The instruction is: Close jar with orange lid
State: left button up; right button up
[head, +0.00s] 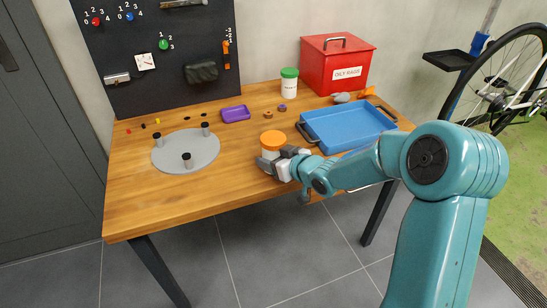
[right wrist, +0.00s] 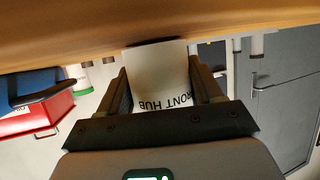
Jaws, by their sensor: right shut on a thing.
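The jar (head: 270,153) is white with an orange lid (head: 273,138) on its top, and stands upright near the front edge of the wooden table. I cannot tell whether the lid is tight. My right gripper (head: 269,163) is shut on the jar's white body, low down, coming from the right. In the right wrist view, which is upside down, the jar (right wrist: 156,78) shows between the two fingers (right wrist: 160,92) with "FRONT HUB" lettering. The lid is hidden there by the gripper. My left gripper is not in view.
A blue tray (head: 345,126) lies right of the jar, with a red oily-rags box (head: 335,66) behind. A green-lidded jar (head: 289,84) stands at the back. A grey round plate (head: 172,158) with posts and a purple tray (head: 236,114) are left. The table's front left is clear.

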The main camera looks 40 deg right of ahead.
notch_tip(320, 180, up, 20)
jog(key=p, duration=1)
jog(key=shift+f, duration=0.15)
jog(key=shift+o, duration=0.8)
jog(key=c, duration=0.6)
